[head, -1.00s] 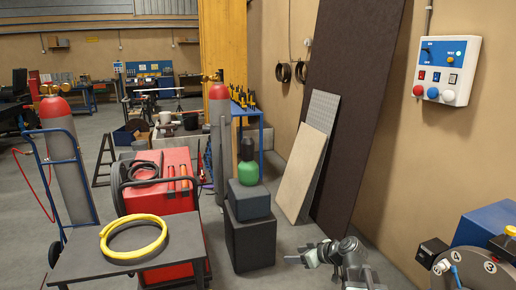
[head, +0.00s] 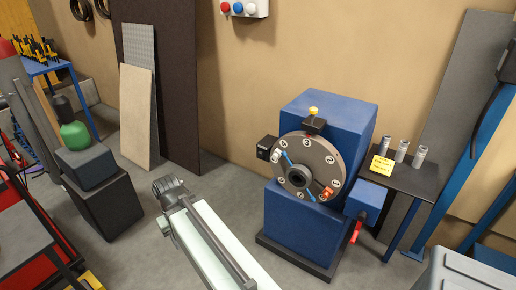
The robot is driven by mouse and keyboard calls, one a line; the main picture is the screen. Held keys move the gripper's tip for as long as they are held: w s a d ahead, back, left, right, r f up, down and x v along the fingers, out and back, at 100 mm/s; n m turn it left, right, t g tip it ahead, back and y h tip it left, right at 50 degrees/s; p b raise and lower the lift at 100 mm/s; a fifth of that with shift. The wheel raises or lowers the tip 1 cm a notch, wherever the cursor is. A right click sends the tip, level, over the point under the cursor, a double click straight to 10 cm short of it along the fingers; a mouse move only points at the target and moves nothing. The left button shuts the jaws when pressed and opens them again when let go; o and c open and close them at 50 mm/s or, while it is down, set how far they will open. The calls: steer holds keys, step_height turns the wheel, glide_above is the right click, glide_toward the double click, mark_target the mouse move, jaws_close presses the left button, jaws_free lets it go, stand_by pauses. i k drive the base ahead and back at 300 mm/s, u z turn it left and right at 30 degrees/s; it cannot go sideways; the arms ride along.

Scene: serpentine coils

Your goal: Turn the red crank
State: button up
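The red crank (head: 356,231) hangs at the lower right of a blue machine (head: 297,226). It sticks out below a small blue box (head: 367,201) on the machine's side, near the front. A grey round dial (head: 309,163) with numbered white marks faces me on the machine. My arm reaches up from the bottom, left of the machine and well apart from the crank. I see a pale link and a dark joint of it, but cannot make out the gripper's fingers.
A dark side table (head: 408,181) with metal cylinders and a yellow note (head: 382,165) stands right of the machine. A grey case (head: 462,272) fills the lower right corner. Dark blocks (head: 103,203) stand at left.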

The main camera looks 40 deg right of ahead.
mark_target(361, 217)
steer(key=z, duration=1.85)
